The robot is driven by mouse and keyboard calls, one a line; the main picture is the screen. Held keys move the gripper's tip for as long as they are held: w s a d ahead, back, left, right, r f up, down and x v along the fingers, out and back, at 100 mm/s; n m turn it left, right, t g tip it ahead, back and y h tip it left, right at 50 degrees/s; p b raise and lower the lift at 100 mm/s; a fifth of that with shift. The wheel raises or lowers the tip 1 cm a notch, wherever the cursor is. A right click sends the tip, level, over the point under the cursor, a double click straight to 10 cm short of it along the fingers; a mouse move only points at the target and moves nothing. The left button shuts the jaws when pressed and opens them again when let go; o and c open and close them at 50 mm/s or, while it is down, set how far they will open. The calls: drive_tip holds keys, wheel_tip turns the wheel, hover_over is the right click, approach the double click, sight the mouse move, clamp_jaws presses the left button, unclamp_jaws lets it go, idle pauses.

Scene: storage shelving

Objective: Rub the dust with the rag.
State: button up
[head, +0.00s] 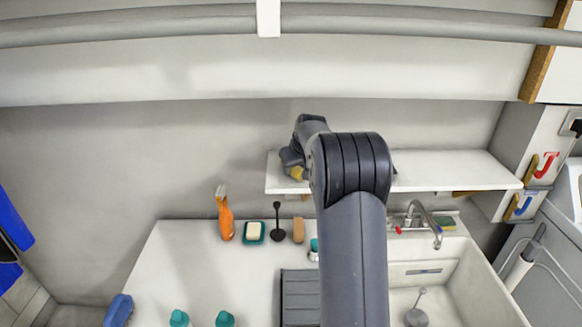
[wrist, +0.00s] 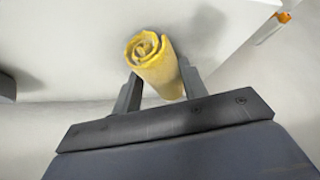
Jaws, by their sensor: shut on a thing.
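A yellow rolled-up rag (wrist: 156,62) stands between the two fingers of my gripper (wrist: 159,74) in the wrist view, its spiral end showing. My gripper is shut on the rag. In the head view, my gripper (head: 292,162) is at the left end of the white wall shelf (head: 450,172), with a small yellow part of the rag (head: 297,172) showing. My arm hides part of the shelf. I cannot clearly make out the dust. I cannot tell whether the rag touches the shelf.
Below the shelf is a white counter (head: 185,262) with an orange spray bottle (head: 225,222), a soap dish (head: 254,239), a black plunger-like tool (head: 277,232) and a brown block (head: 298,230). A sink (head: 455,290) with a tap (head: 432,222) is at right. The shelf's right part looks clear.

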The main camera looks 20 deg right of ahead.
drive_tip(key=shift+s+d, duration=0.4)
drive_tip(key=shift+d, duration=0.65)
drive_tip(key=shift+s+d, duration=0.45)
drive_tip(key=shift+d, duration=0.55)
drive_tip(key=shift+s+d, duration=0.4)
drive_tip(key=shift+d, duration=0.65)
drive_tip(key=shift+s+d+f+b, duration=0.15)
drive_tip(key=shift+s+d, duration=0.25)
drive_tip(key=shift+d, duration=0.5)
drive_tip(key=shift+s+d+b, duration=0.25)
drive_tip(key=shift+s+d, duration=0.15)
drive_tip(key=shift+d, duration=0.45)
drive_tip(key=shift+s+d, duration=0.3)
drive_tip(key=shift+d, duration=0.45)
drive_tip(key=shift+s+d, duration=0.3)
drive_tip(key=shift+d, duration=0.45)
drive_tip(key=shift+r, duration=0.25)
drive_tip(key=shift+r+p, duration=2.25)
drive_tip(key=shift+r, duration=0.7)
wheel_tip(320, 180, up, 3)
drive_tip(key=shift+p, duration=1.15)
